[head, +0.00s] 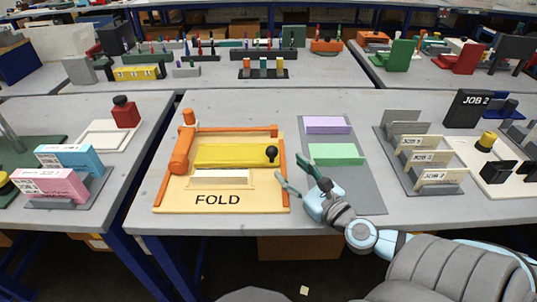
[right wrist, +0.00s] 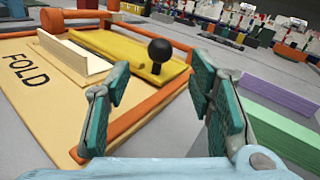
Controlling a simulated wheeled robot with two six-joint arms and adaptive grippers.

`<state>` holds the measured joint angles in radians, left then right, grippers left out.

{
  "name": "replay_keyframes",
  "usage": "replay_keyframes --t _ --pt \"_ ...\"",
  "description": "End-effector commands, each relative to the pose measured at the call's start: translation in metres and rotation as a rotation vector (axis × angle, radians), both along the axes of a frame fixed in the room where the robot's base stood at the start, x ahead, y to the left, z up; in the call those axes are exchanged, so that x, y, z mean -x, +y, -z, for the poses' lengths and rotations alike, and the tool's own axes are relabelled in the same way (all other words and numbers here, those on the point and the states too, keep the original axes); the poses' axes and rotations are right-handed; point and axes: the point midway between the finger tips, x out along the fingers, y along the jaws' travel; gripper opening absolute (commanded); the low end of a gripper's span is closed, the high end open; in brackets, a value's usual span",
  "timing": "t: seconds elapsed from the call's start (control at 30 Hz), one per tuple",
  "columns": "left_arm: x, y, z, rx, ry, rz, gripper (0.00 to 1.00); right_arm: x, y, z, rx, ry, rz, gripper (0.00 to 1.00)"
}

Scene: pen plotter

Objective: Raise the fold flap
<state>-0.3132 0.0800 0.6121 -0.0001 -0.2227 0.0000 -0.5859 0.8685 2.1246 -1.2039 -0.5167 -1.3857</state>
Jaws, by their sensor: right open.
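The fold station is a pale wooden board (head: 170,197) marked FOLD with an orange frame (head: 284,190). A yellow fold flap (head: 232,155) lies flat across the board, with a black ball knob (head: 271,153) at its right end. A cream strip (head: 220,178) stands in front of the flap. In the right wrist view the flap (right wrist: 120,47) and knob (right wrist: 159,50) are ahead, beyond the fingertips. My right gripper (head: 298,180) is open and empty at the board's right edge; its spread fingers also show in the right wrist view (right wrist: 165,95). My left gripper is not in view.
A grey mat (head: 370,198) right of the board holds a purple block (head: 328,125) and a green block (head: 336,154). A JOB 2 card rack (head: 440,190) stands further right. Pink (head: 50,187) and blue blocks are on the left table.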

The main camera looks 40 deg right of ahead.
Motion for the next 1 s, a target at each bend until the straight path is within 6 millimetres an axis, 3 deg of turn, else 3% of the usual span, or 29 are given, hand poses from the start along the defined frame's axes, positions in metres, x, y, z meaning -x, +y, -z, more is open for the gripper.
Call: replay_keyframes --t 0.13,0.3,0.5,0.73,1.0 --pt "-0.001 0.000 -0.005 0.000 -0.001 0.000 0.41 -0.038 -0.003 -0.004 -0.009 -0.007 0.003 0.49" --pt "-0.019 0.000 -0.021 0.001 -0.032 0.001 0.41 -0.073 -0.005 -0.006 -0.007 -0.004 0.002 0.49" --pt "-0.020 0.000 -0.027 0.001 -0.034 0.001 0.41 -0.090 -0.005 -0.003 -0.007 -0.002 -0.001 0.49" --pt "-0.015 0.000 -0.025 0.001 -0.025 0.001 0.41 -0.091 -0.004 -0.002 -0.005 -0.003 -0.004 0.49" --pt "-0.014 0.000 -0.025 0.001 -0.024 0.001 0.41 -0.091 -0.004 -0.002 -0.006 -0.003 -0.004 0.07"
